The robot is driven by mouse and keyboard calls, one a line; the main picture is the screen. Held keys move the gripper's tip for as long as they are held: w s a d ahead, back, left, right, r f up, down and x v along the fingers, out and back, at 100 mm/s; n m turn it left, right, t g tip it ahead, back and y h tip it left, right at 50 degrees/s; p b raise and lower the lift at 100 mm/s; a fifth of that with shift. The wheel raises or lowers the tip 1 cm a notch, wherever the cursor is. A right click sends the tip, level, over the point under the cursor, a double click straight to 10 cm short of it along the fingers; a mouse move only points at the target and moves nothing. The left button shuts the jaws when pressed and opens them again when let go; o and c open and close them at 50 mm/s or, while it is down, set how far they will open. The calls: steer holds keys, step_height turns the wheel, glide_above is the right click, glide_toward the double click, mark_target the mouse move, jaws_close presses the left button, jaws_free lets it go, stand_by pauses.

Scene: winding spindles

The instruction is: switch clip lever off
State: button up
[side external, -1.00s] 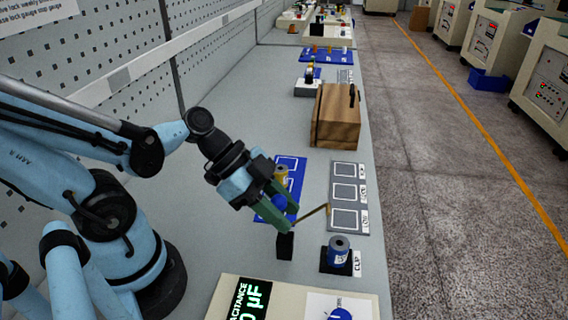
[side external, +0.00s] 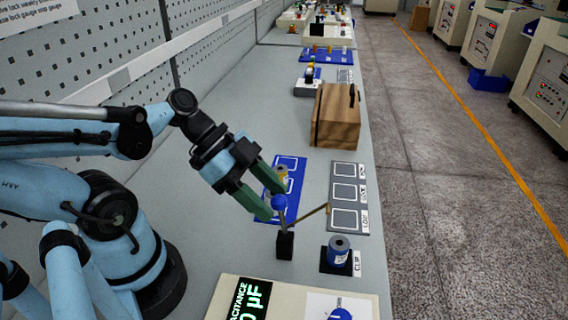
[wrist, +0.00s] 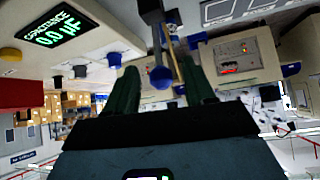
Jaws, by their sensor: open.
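The clip lever has a black base block (side external: 285,246), a thin upright rod and a blue ball knob (side external: 279,202). A thin brass-coloured arm (side external: 313,214) slants from near the lever toward the grey label mat. A blue cylinder (side external: 338,250) stands upright on a black pad beside the CLIP label (side external: 357,263). My gripper (side external: 273,206) is open, its green fingers just left of the knob in the side view. In the wrist view the knob (wrist: 161,77) shows between the two fingers (wrist: 160,85), nothing gripped. I cannot tell whether a finger touches it.
A capacitance meter (side external: 260,300) stands at the near end of the bench. A blue mat (side external: 292,165) with a yellow part lies behind the gripper, and a grey mat (side external: 348,175) with outlined squares lies to its right. A brown box (side external: 336,115) stands farther back.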

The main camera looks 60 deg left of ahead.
steer(key=v, duration=0.8)
steer(key=shift+s+a+r, duration=0.1)
steer(key=shift+r, duration=0.05)
